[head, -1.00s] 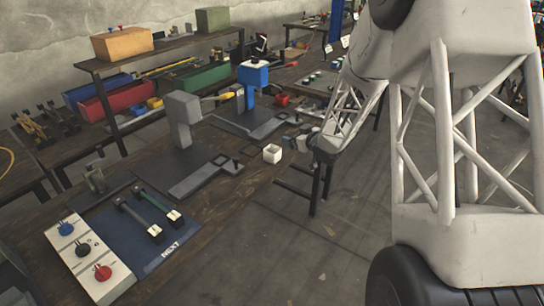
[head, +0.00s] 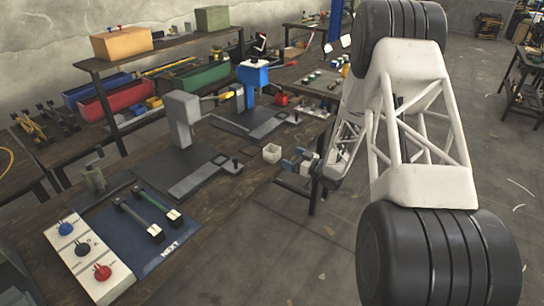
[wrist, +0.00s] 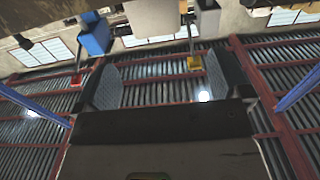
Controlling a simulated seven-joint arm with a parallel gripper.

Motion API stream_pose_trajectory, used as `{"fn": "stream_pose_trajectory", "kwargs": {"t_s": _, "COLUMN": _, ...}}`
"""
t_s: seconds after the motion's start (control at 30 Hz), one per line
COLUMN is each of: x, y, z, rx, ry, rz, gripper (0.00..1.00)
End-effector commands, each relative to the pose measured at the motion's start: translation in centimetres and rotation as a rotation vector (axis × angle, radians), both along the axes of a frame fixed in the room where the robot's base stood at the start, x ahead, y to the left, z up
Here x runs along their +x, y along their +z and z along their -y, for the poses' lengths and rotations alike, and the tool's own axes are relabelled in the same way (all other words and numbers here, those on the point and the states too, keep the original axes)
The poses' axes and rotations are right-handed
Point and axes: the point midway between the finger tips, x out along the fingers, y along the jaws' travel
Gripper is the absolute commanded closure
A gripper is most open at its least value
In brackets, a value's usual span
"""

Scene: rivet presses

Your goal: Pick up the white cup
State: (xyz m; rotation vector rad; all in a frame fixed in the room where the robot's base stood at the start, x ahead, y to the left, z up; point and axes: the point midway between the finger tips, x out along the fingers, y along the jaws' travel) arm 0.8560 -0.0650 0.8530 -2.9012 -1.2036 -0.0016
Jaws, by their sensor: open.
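The white cup (head: 272,153) stands upright near the right edge of the workbench in the head view, a small square-sided cup. My gripper (head: 292,160) is just to the right of it at about the same height, at the bench edge, with its fingers towards the cup. A small gap shows between them. In the wrist view my gripper (wrist: 166,72) is open, its two grey fingers wide apart with nothing between them. A pale shape at the top middle of that view, beyond the fingertips, appears to be the cup (wrist: 154,20).
The wrist view is upside down, with ceiling beams below. A grey press (head: 183,118) and a blue press (head: 251,82) stand on the workbench (head: 218,205) behind the cup. A blue panel (head: 140,232) and a switch box (head: 88,262) lie nearer. Open floor is on the right.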

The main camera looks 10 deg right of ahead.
Motion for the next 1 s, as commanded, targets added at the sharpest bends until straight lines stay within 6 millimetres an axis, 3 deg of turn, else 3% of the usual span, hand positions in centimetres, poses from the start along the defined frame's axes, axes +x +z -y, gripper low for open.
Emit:
{"fn": "stream_pose_trajectory", "kwargs": {"t_s": 0.5, "x": 1.7, "y": -0.1, "z": -1.7, "rx": -0.001, "ry": 0.000, "rz": -0.001, "gripper": 0.04}}
{"fn": "stream_pose_trajectory", "kwargs": {"t_s": 1.0, "x": 2.3, "y": 0.0, "z": -2.2, "rx": -0.001, "ry": -0.001, "rz": -0.001, "gripper": 0.04}}
